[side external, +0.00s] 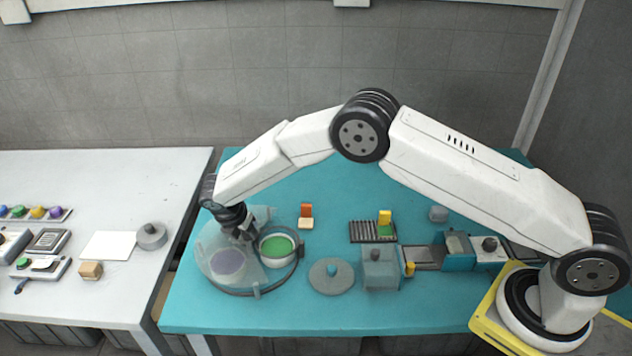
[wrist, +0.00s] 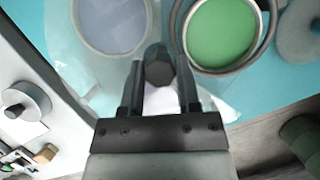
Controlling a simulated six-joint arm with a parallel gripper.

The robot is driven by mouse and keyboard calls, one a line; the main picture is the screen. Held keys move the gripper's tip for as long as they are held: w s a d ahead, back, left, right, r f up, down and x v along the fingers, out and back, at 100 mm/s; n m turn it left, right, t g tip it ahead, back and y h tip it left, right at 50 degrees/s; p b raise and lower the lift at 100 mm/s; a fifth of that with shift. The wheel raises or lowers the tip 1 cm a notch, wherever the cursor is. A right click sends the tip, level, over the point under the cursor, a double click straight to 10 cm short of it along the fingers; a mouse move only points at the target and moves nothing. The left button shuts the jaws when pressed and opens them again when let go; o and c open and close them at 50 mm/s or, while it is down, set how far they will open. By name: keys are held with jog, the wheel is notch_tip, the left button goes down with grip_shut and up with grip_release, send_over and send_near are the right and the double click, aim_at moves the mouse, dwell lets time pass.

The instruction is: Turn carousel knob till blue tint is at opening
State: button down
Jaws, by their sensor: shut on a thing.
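The carousel (side external: 217,243) stands at the left end of the teal table under a translucent cover. A green tint pot (side external: 276,246) shows uncovered at the opening, on the right side; it also shows in the wrist view (wrist: 222,32). A purplish pot (side external: 228,263) sits under the cover at the front; in the wrist view a covered pot (wrist: 112,22) looks pale grey-blue. I cannot make out a clearly blue tint. My gripper (side external: 243,236) points down over the carousel's middle. In the wrist view its fingers are shut on the dark knob (wrist: 158,67).
Orange and yellow blocks and a dark rack (side external: 370,232) stand behind. A white side table (side external: 110,190) is at left.

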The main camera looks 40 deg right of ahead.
jog(key=m, duration=0.2)
jog(key=m+g, duration=0.1)
jog(key=m, duration=0.1)
jog(key=shift+w+g, duration=0.1)
jog(key=shift+g, duration=0.2)
jog(key=m+g, duration=0.1)
jog(key=m, duration=0.2)
jog(key=shift+m, duration=0.4)
jog(key=m+g, duration=0.1)
jog(key=m, duration=0.1)
jog(key=m+g, duration=0.1)
jog(key=m, duration=0.1)
jog(key=shift+w+m+y, duration=0.1)
jog(key=shift+m+y, duration=0.2)
jog(key=shift+d+m+g+y, duration=0.1)
jog(key=shift+m+g+y, duration=0.35)
jog(key=shift+m, duration=1.45)
jog(key=shift+c, duration=1.6)
grip_release()
jog(key=shift+r, duration=0.25)
